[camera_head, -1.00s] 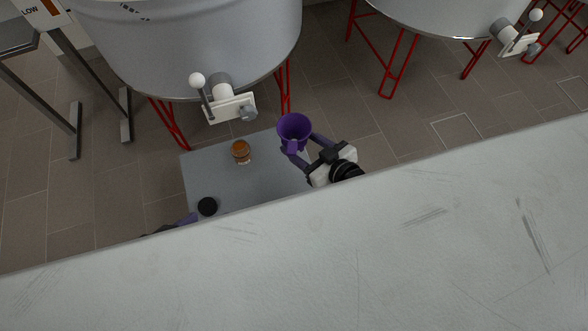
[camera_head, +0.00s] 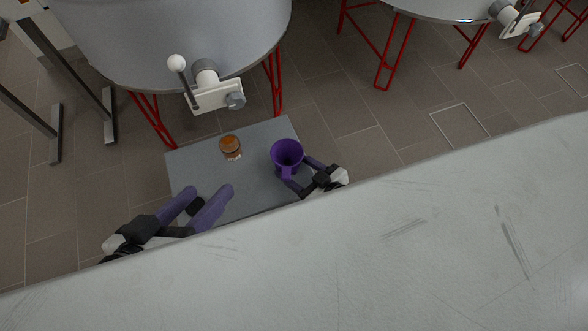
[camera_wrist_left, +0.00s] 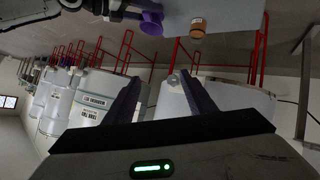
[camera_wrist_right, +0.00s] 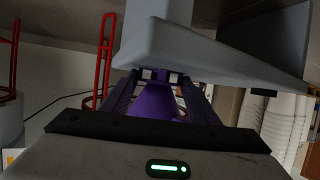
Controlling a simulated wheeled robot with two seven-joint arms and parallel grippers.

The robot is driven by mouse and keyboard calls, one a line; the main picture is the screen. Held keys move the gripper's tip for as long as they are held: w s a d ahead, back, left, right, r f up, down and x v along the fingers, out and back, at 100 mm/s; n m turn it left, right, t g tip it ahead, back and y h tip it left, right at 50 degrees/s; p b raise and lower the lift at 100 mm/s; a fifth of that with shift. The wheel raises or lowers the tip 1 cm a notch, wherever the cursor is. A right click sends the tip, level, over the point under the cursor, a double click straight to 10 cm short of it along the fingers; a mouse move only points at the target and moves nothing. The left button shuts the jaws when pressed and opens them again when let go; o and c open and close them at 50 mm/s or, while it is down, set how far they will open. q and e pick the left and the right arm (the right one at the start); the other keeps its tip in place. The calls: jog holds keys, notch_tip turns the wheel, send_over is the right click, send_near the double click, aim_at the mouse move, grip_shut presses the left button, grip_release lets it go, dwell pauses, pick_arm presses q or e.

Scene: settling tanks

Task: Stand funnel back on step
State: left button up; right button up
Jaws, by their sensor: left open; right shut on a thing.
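The purple funnel (camera_head: 287,153) is over the right part of the grey step (camera_head: 190,170), wide mouth facing up. It also shows in the left wrist view (camera_wrist_left: 151,24) and between the fingers in the right wrist view (camera_wrist_right: 157,103). My right gripper (camera_head: 297,172) is shut on the funnel's near right side. I cannot tell whether the funnel touches the step. My left gripper (camera_head: 212,190) is open and empty over the step's near left part, apart from the funnel.
An amber jar (camera_head: 230,147) stands on the step left of the funnel. A tank (camera_head: 170,40) with a valve (camera_head: 213,95) rises behind. A pale scratched surface (camera_head: 330,260) fills the front.

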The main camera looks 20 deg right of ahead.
jog(key=o, duration=1.1)
jog(key=shift+c, duration=0.2)
jog(key=shift+s+d+r+p, duration=0.15)
jog(key=shift+s+r+p, duration=0.1)
jog(key=shift+p, duration=0.05)
pick_arm(q)
jog(key=a+f+p, duration=0.1)
jog(key=a+f+g+y+p, duration=0.1)
jog(key=p, duration=0.1)
jog(key=s+a+f+y+p, duration=0.1)
jog(key=f+p, duration=0.1)
jog(key=shift+f+g, duration=0.1)
jog(key=shift+g, duration=0.3)
pick_arm(e)
jog(key=v, duration=1.1)
jog(key=shift+s, duration=0.2)
jog(key=shift+d, duration=0.1)
